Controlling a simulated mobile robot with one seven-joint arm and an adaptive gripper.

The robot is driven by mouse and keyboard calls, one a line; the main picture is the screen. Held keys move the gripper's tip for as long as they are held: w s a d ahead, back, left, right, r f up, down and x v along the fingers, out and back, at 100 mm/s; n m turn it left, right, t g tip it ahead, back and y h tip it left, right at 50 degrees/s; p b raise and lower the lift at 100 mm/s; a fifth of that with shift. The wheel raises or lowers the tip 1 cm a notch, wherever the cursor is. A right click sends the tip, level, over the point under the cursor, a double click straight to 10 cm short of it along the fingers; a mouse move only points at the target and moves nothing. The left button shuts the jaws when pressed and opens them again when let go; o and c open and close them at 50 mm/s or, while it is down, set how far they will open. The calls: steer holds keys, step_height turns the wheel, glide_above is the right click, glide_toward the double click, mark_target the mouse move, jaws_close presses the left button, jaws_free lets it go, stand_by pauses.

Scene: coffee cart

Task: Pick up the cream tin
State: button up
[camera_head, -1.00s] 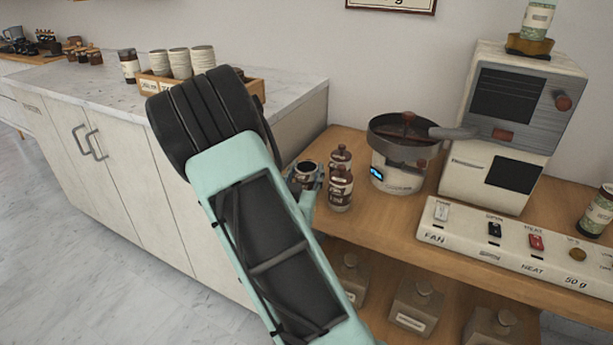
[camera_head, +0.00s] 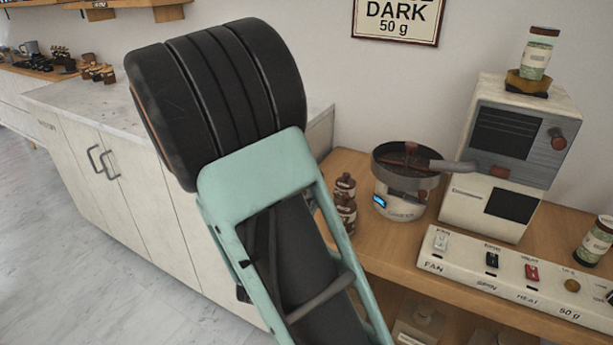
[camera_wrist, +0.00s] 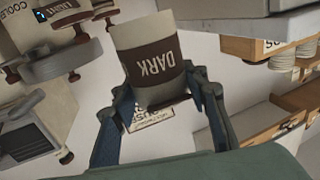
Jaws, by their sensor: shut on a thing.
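The cream tin (camera_wrist: 143,42), pale with a brown band reading DARK, fills the middle of the wrist view. My gripper (camera_wrist: 163,98) is shut on it, with a finger on each side of its lower part. The tin is tilted a little in the picture and is held up in the air, with the wall and a sign behind it. In the head view my arm hides both the gripper and the tin.
Brown jars (camera_head: 345,206) stand near a pot-like roaster (camera_head: 405,182) on the wooden bench. A white machine (camera_head: 512,150) carries a jar (camera_head: 539,52) on top. A switch panel (camera_head: 515,272) lies in front. A marble counter (camera_head: 95,105) is at left.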

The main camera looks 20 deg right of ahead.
steer(key=shift+s+a+r+p, duration=0.3)
steer(key=shift+s+r+p, duration=0.2)
steer(key=shift+p, duration=1.15)
steer(key=shift+s+a+r+p, duration=0.25)
steer(key=shift+s+r+p, duration=0.2)
steer(key=shift+p, duration=1.2)
steer(key=p+v, duration=0.1)
steer(key=p, duration=0.3)
steer(key=shift+s+a, duration=0.25)
steer(key=shift+s, duration=0.05)
